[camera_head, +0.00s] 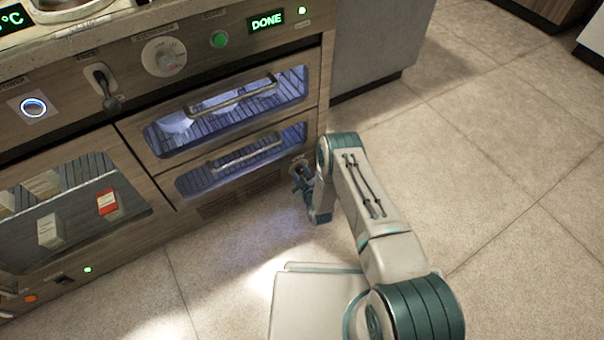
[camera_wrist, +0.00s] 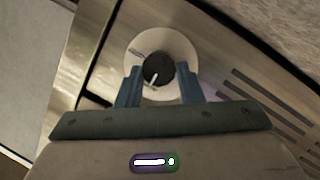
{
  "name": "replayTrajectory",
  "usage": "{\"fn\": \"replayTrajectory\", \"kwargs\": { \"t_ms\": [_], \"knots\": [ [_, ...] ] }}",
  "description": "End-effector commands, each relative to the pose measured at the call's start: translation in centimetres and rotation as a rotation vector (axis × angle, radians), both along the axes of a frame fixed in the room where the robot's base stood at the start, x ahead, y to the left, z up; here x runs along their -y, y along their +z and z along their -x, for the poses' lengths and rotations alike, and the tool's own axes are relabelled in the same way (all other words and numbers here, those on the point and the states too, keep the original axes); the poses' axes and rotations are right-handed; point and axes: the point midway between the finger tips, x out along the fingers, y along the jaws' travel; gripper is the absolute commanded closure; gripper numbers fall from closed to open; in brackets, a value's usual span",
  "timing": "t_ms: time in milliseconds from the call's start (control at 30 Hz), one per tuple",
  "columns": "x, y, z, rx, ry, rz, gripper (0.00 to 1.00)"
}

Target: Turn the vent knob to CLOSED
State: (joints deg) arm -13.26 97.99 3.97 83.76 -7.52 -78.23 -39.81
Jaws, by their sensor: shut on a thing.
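The vent knob (camera_wrist: 160,68) is a dark round knob with a white pointer line on a pale round plate (camera_wrist: 148,42), seen in the wrist view. Its pointer slants toward the lower left there. Small marks on the plate are too blurred to read. My gripper (camera_wrist: 159,74) has one finger on each side of the knob and is shut on it. In the head view my gripper (camera_head: 300,178) is at the lower right of the cabinet front, and it mostly hides the knob.
Slotted vents (camera_wrist: 262,100) lie beside the knob. Two lit glass-fronted drawers (camera_head: 228,100) are left of my gripper, with bar handles sticking out. A larger glass door (camera_head: 75,210) stands further left. The tiled floor (camera_head: 500,150) to the right is clear.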

Motion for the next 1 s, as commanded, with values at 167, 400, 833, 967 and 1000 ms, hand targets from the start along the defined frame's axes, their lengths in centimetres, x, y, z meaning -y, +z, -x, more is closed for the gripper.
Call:
{"fn": "replayTrajectory", "kwargs": {
  "t_ms": [167, 400, 833, 967, 1000],
  "knots": [
    [0.4, -0.1, -0.1, 0.001, -0.007, 0.004, 0.89],
    [0.3, 0.0, -0.1, 0.001, -0.005, 0.002, 0.45],
    [0.5, 0.6, 1.6, -0.004, 0.002, 0.002, 0.45],
    [1.5, 1.4, 4.1, -0.006, 0.000, 0.002, 0.45],
    [1.9, 1.6, 5.0, -0.005, 0.000, 0.002, 0.45]
  ]
}}
